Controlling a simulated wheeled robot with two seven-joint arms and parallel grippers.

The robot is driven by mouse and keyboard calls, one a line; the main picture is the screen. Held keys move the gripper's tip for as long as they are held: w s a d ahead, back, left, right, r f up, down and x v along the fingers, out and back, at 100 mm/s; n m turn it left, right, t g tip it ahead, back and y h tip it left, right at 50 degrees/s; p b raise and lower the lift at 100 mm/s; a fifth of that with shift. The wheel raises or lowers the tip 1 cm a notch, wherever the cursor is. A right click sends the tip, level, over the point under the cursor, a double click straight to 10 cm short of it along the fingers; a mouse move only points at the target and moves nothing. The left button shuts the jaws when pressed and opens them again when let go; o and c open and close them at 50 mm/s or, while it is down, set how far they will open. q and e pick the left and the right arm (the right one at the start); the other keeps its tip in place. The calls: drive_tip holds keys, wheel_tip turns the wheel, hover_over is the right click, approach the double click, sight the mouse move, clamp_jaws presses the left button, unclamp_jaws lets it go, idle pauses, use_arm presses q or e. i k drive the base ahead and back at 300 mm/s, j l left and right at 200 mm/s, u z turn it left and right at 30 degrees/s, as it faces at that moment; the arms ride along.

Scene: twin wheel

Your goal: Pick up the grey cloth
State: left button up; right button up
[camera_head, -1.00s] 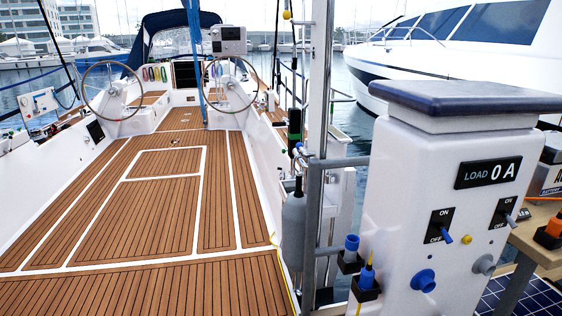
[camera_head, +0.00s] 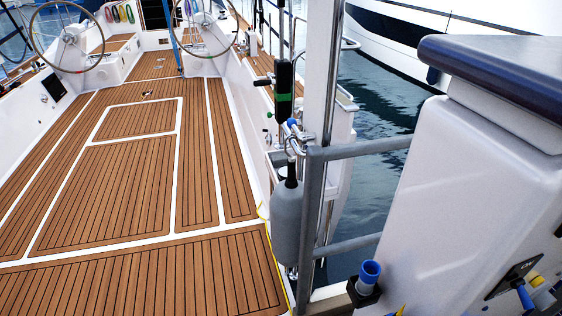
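I cannot make out a grey cloth in the head view. Neither of my grippers shows in this view.
A boat's teak deck (camera_head: 120,185) fills the left, open and clear, with two steering wheels (camera_head: 66,36) at the far end. A grey rail (camera_head: 313,205), a grey fender (camera_head: 287,222) and a white pedestal (camera_head: 455,190) with a dark blue top (camera_head: 500,75) stand at right. Water lies between.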

sight(279, 160)
drive_tip(key=i+j+z, duration=0.15)
drive_tip(key=i+j, duration=0.35)
drive_tip(key=i+j+z, duration=0.2)
drive_tip(key=i+j, duration=0.3)
drive_tip(key=i+j+z, duration=0.15)
drive_tip(key=i+j, duration=0.3)
drive_tip(key=j, duration=0.25)
